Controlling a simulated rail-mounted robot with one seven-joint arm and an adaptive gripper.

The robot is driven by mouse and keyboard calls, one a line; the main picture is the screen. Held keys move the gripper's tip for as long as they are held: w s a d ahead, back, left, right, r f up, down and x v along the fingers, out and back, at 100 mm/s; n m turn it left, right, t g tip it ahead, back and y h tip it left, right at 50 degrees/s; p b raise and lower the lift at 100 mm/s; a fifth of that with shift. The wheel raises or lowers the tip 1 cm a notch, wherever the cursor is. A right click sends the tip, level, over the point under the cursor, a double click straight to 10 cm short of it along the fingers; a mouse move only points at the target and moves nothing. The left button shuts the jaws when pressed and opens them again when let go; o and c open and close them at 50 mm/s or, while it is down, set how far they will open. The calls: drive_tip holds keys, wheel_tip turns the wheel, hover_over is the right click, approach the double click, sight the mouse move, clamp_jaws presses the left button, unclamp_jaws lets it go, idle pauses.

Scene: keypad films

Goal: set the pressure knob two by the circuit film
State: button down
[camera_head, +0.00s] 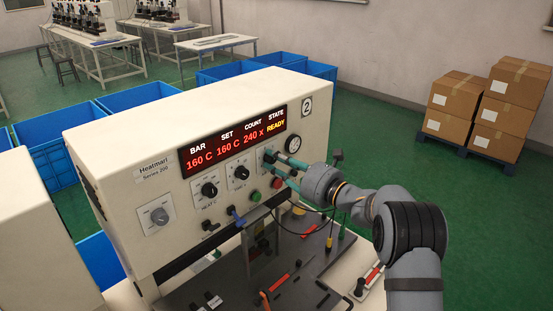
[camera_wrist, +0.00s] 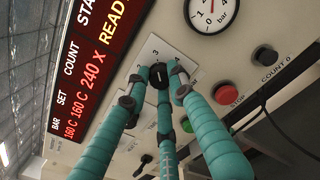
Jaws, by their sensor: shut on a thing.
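My gripper (camera_head: 268,160) has teal fingers and reaches the right part of the machine's front panel. In the wrist view, my gripper's fingertips (camera_wrist: 157,82) are closed around the knob. The fingers hide much of the dial, so its exact setting is unclear. In the head view the fingers cover the knob. I cannot make out a circuit film in either view.
The heat-press machine (camera_head: 130,140) has a red display (camera_head: 233,142) reading 160 C, 160 C, 240 x, READY. A round bar gauge (camera_head: 293,143) is above right of the knob. Red (camera_wrist: 225,94) and black (camera_wrist: 265,55) buttons are close to the fingers. Cables hang below my wrist.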

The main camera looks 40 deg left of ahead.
drive_tip(key=shift+w+r+m, duration=0.2)
drive_tip(key=shift+r+m, duration=0.2)
drive_tip(key=shift+r, duration=0.05)
drive_tip(key=c, duration=1.8)
unclamp_jaws()
drive_tip(key=shift+o, duration=1.4)
drive_tip(key=shift+d+f, duration=0.1)
drive_tip(key=shift+f, duration=0.1)
drive_tip(key=shift+s, duration=0.1)
drive_tip(key=s+d, duration=0.1)
drive_tip(key=d, duration=1.1)
drive_tip(key=shift+s, duration=0.15)
